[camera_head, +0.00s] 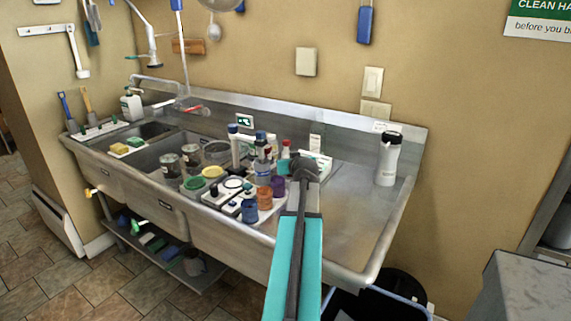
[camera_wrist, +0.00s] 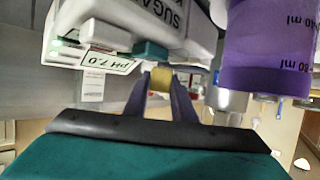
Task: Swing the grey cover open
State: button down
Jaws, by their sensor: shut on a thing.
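My gripper shows in the wrist view (camera_wrist: 162,84), with its two dark fingers closed on a small yellow piece (camera_wrist: 161,78). The yellow piece sits just below a teal part (camera_wrist: 150,51) of a white box marked "SUGAR" (camera_wrist: 125,20). Whether it belongs to the grey cover I cannot tell; no grey cover stands out clearly in either view. In the head view my gripper (camera_head: 284,166) is above the sink top, among the bottles, and its fingertips are hard to make out.
A purple measuring vessel (camera_wrist: 268,45) is close on the right in the wrist view. In the head view several small bottles and an orange jar (camera_head: 265,197) crowd the left of my arm. A white bottle (camera_head: 388,160) stands right on the steel drainboard (camera_head: 352,205), which is otherwise mostly clear.

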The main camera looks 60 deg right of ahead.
jog(key=shift+a+f, duration=0.1)
jog(key=shift+a, duration=0.05)
jog(key=c, duration=1.5)
grip_release()
jog(key=b+v, duration=0.4)
jog(key=v, duration=0.9)
jog(key=shift+s+a+r, duration=0.1)
jog(key=shift+s+r, duration=0.15)
jog(key=shift+r, duration=0.05)
jog(key=shift+r, duration=0.1)
